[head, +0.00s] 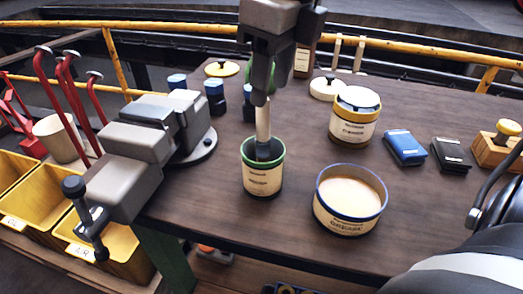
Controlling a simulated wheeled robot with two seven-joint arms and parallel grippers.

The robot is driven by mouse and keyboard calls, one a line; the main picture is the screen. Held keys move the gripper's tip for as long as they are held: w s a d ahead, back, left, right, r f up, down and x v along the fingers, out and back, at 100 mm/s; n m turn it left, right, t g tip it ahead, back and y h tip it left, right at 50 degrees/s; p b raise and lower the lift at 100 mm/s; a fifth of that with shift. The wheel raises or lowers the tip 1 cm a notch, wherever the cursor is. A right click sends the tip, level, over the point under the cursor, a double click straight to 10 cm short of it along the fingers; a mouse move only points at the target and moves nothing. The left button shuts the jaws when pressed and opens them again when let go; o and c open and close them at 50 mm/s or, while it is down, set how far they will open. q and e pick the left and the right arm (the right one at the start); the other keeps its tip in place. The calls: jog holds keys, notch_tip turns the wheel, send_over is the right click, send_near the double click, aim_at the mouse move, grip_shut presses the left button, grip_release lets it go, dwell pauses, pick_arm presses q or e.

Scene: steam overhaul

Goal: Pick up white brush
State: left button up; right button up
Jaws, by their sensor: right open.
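A brush with a pale, whitish handle (263,120) stands upright in a green-rimmed can (262,180) near the middle of the table. Its lower end is dark and partly hidden inside the can. My right gripper (262,94) comes down from the top, directly above the can, with its open fingers at the upper part of the handle. The fingers hide the handle's top, and I cannot tell whether they touch it. My left gripper is not in view.
A wide blue-rimmed grease tub (347,222) and a yellow-rimmed tin (355,130) stand to the right. A grey vise (140,140) is on the left. Blue (404,147) and black (451,154) blocks lie further right. The wooden table (205,205) is clear in front of the vise.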

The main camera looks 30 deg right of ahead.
aim_at(262, 121)
jog(key=f, duration=0.2)
jog(key=w+f, duration=0.1)
jog(key=f, duration=0.2)
jog(key=w+f, duration=0.1)
jog(key=f, duration=0.2)
jog(key=shift+a, duration=0.2)
grip_shut()
